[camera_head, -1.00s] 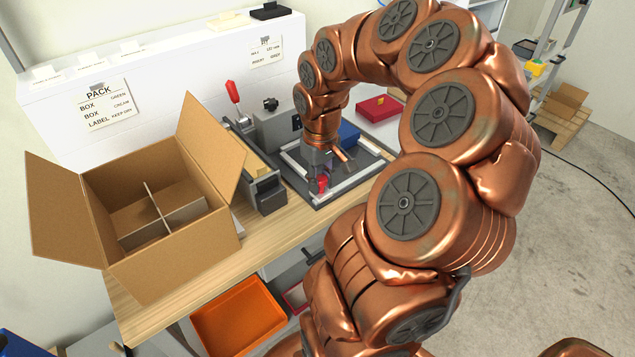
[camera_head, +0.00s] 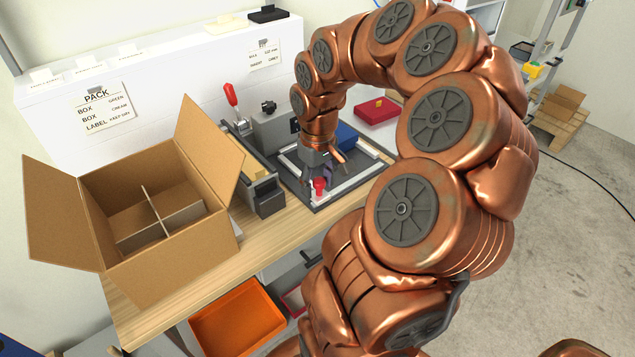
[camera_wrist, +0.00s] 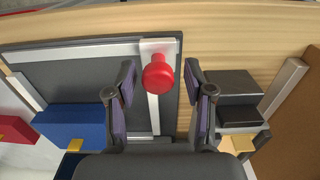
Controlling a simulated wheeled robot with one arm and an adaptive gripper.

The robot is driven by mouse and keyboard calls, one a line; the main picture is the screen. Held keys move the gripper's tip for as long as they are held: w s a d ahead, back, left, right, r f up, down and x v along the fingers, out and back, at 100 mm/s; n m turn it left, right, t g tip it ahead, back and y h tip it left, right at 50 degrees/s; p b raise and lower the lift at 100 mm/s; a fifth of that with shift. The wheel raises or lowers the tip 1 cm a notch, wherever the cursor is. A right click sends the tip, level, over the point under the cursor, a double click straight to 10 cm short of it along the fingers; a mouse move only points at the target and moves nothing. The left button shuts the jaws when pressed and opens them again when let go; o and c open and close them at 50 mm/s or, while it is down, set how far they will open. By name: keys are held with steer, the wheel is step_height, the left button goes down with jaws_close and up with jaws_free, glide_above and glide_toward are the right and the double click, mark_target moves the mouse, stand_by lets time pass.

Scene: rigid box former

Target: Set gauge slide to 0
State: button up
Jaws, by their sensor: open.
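The gauge slide's red knob (camera_wrist: 158,73) stands on a pale metal slide plate in the wrist view. It also shows as a small red knob (camera_head: 319,184) near the front of the dark fixture in the head view. My gripper (camera_wrist: 160,82) is open, its two dark fingers with purple pads on either side of the knob in the picture. I cannot tell the height of the fingertips relative to the knob. My gripper also shows in the head view (camera_head: 321,173), over the fixture's front. No scale marks or zero can be read.
An open cardboard box (camera_head: 190,251) with dividers stands left. A red-handled clamp (camera_head: 232,97) and grey block are behind the fixture (camera_head: 372,172). A blue block (camera_head: 346,135) lies on the fixture, and a red box (camera_head: 377,110) sits beyond. An orange bin (camera_head: 238,318) is below.

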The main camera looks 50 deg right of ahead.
step_height(320, 180, up, 12)
steer(key=shift+f, duration=0.15)
stand_by(0.3)
stand_by(0.5)
steer(key=a+n+p, duration=0.1)
steer(key=a+n, duration=0.1)
steer(key=a, duration=0.8)
steer(key=s+a+f+g+p, duration=0.1)
steer(key=s+a+f, duration=0.1)
steer(key=s+a, duration=0.5)
steer(key=s+a+f+p, duration=0.1)
steer(key=s+a+f, duration=0.2)
steer(key=s+a, duration=0.4)
steer(key=shift+a+f+g, duration=0.15)
steer(key=shift+a+g, duration=0.25)
steer(key=shift+a, duration=0.6)
